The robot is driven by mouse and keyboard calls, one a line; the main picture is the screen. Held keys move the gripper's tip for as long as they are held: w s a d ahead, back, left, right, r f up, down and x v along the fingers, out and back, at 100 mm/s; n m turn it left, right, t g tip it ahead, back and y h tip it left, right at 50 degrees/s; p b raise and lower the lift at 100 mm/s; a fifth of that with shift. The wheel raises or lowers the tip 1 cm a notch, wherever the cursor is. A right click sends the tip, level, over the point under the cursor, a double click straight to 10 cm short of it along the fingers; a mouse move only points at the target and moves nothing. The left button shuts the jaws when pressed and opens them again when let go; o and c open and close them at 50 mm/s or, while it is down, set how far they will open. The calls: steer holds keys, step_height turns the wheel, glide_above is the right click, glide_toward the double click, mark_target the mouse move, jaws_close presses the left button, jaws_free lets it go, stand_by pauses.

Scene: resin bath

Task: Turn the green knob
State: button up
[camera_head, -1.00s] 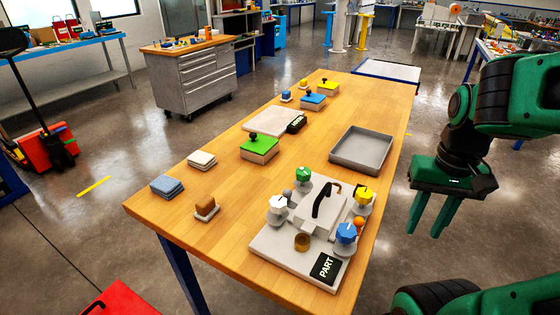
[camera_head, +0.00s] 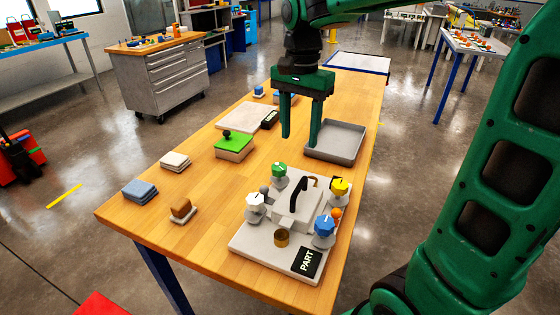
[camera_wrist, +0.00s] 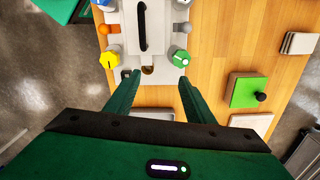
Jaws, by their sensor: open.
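The green knob (camera_head: 279,170) sits at the back left of the grey plate labelled PART (camera_head: 245,240), with white, yellow and blue knobs around the same fixture. In the wrist view the green knob (camera_wrist: 181,59) is just beyond the tip of the right-hand finger, apart from it. My gripper (camera_head: 300,140) hangs fingers down above the table, behind the green knob and higher up. In the wrist view my gripper (camera_wrist: 156,76) is open, with nothing between its fingers.
A black handle (camera_head: 298,194) rises from the middle of the fixture. A grey tray (camera_head: 347,155) stands behind it at right. A green-lidded box (camera_head: 233,148) is at left.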

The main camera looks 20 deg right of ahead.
mark_target(279, 166)
steer(key=w+a, duration=0.3)
steer(key=a, duration=0.1)
steer(key=shift+m, duration=0.4)
step_height(279, 166, down, 10)
steer(key=shift+f, duration=0.1)
steer(key=c, duration=1.1)
steer(key=shift+o, duration=0.2)
steer(key=shift+d, duration=0.2)
steer(key=shift+a, duration=0.1)
